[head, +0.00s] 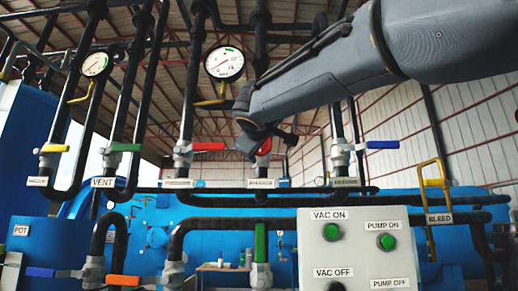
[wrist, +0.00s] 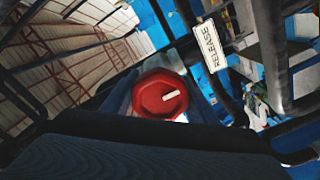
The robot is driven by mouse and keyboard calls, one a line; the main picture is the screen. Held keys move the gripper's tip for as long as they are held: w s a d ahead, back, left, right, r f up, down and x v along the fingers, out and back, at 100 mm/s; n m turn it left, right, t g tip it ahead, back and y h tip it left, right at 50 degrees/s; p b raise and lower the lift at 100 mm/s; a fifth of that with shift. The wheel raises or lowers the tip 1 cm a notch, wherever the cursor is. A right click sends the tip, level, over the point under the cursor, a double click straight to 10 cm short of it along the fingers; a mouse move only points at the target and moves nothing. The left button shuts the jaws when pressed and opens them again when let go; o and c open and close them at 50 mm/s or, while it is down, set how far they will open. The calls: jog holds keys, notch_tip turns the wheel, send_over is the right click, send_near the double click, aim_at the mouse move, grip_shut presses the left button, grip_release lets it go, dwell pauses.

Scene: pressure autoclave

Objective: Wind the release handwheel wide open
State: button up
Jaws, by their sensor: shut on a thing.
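The release handwheel (wrist: 158,97) is a red knob with a short white mark on its face, in the middle of the wrist view. The RELEASE label (wrist: 212,47) hangs just right of it there. In the head view only a bit of the red handwheel (head: 264,147) shows behind my gripper (head: 268,150), above a label too small to read. My gripper is shut on the handwheel. The white mark points to the right and slightly up in the wrist view.
Valves with a red lever (head: 208,146) and a blue lever (head: 382,144) stand left and right of the handwheel. Two gauges (head: 225,64) sit above. A grey control box (head: 352,250) with green buttons is below. Black pipes run close around my arm.

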jog(key=o, duration=1)
jog(key=shift+o, duration=0.2)
jog(key=shift+s, duration=0.15)
jog(key=s+b, duration=0.1)
jog(key=s, duration=0.6)
jog(key=shift+s+a, duration=0.15)
jog(key=shift+s, duration=0.15)
